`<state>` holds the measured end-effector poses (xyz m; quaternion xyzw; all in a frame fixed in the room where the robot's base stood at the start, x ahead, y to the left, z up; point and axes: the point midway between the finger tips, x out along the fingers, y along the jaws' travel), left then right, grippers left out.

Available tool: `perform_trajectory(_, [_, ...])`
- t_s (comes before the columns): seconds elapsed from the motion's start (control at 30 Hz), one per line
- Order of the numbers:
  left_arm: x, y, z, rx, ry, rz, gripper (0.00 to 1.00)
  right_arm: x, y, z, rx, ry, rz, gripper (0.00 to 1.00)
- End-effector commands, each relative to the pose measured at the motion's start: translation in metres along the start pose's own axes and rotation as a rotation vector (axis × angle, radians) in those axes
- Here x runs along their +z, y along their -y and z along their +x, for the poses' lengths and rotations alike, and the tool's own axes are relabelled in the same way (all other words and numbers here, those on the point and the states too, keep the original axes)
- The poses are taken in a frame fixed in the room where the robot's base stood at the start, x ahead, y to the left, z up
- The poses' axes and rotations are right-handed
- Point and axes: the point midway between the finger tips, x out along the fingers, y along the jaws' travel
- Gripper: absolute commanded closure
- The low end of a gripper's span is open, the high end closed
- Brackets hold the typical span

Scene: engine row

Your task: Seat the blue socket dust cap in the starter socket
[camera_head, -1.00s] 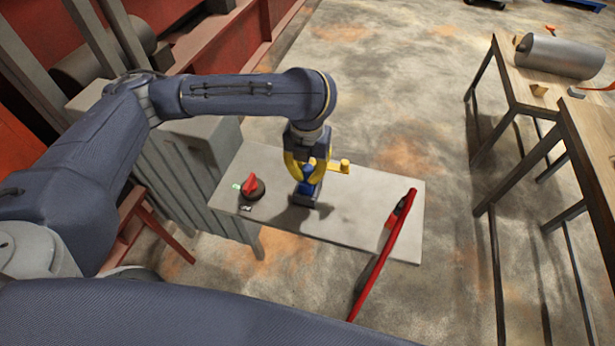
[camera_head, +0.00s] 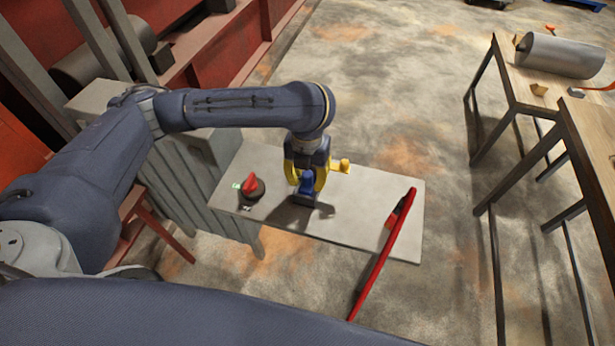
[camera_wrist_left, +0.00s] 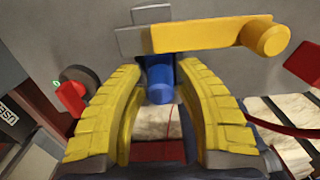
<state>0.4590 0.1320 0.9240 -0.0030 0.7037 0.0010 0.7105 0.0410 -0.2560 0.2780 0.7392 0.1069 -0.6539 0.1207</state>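The blue dust cap (camera_head: 307,184) shows as a short blue cylinder between the yellow fingers of my left gripper (camera_head: 307,180), above the grey bench top. In the left wrist view the blue cylinder (camera_wrist_left: 160,80) sits between the fingertips of my left gripper (camera_wrist_left: 160,72), with a finger close on each side. I cannot tell whether the fingers press on it. I cannot make out the starter socket for certain. My right gripper is not in view.
The grey bench top (camera_head: 375,190) carries a red knob on a dark round base (camera_head: 251,186) at left. A long red bar (camera_head: 382,257) stands at its front right edge. Wooden tables (camera_head: 590,105) stand at far right, with open floor between.

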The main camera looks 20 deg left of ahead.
Motion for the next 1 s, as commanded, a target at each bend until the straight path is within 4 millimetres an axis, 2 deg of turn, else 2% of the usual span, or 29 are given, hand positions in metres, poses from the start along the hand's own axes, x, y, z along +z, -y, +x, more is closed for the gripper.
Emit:
perform_trajectory(0.37, [0.001,0.0,-0.008,0.001,0.001,0.002,0.67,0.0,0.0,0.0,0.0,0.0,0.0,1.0])
perform_trajectory(0.57, [0.001,-0.001,-0.029,0.001,0.004,0.0,0.67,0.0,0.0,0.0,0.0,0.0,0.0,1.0])
perform_trajectory(1.0, [0.001,0.0,-0.09,0.001,0.004,0.001,0.67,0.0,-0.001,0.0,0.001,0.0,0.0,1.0])
